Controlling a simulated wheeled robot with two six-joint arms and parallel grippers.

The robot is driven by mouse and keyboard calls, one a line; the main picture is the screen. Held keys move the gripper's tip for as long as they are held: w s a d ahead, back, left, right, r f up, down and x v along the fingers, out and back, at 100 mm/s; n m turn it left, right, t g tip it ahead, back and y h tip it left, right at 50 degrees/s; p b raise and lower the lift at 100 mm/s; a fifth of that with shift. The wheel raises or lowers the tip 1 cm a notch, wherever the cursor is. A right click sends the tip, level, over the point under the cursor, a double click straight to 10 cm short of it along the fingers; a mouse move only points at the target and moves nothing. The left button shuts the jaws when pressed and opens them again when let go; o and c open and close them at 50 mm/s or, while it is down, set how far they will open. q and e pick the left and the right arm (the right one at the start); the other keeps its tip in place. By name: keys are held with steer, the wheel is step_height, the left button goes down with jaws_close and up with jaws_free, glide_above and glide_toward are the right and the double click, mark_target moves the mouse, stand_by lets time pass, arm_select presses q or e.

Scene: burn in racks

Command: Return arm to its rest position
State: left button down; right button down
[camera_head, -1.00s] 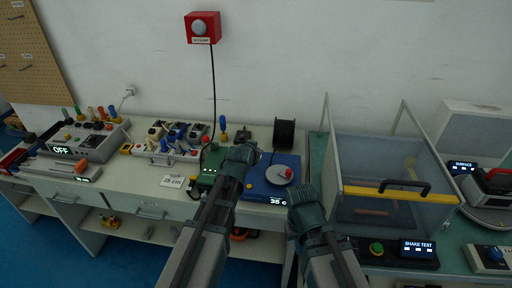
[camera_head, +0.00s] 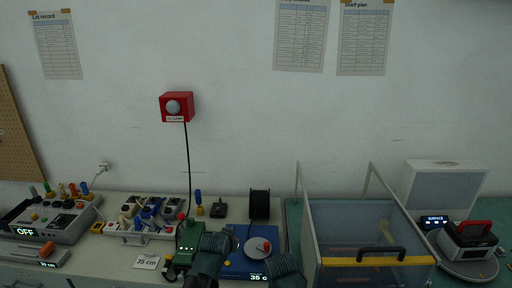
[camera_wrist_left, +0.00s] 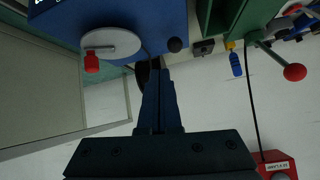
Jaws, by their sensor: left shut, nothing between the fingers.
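My left gripper (camera_wrist_left: 158,100) shows in the left wrist view with its dark fingers together and nothing between them. In that view the blue device (camera_wrist_left: 150,20), with its grey disc and red knob, lies beyond the fingertips; no contact can be made out. In the head view, a dark joint of my left arm (camera_head: 212,246) shows at the bottom, in front of the green device (camera_head: 187,238). A dark joint of my right arm (camera_head: 284,270) shows at the bottom, right of it. The fingers of both grippers are hidden in the head view.
A clear-walled box (camera_head: 338,232) with a yellow edge stands right of my arms. A black spool (camera_head: 259,204) and a tray of connectors (camera_head: 133,238) stand on the bench. A red wall box (camera_head: 177,107) has a hanging cable.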

arm_select(q)
steer(key=s+d+f+g, duration=0.1)
steer(key=s+f+g, duration=0.1)
steer(key=s, duration=0.5)
steer(key=s+d+f+g+y, duration=0.1)
steer(key=s+d+f+g, duration=0.1)
steer(key=s+g, duration=0.3)
steer(key=s+d+f+m+g+y, duration=0.1)
steer(key=s+d+f+g, duration=0.1)
steer(key=s, duration=0.9)
steer(key=shift+f+g, duration=0.7)
steer(key=shift+f, duration=0.1)
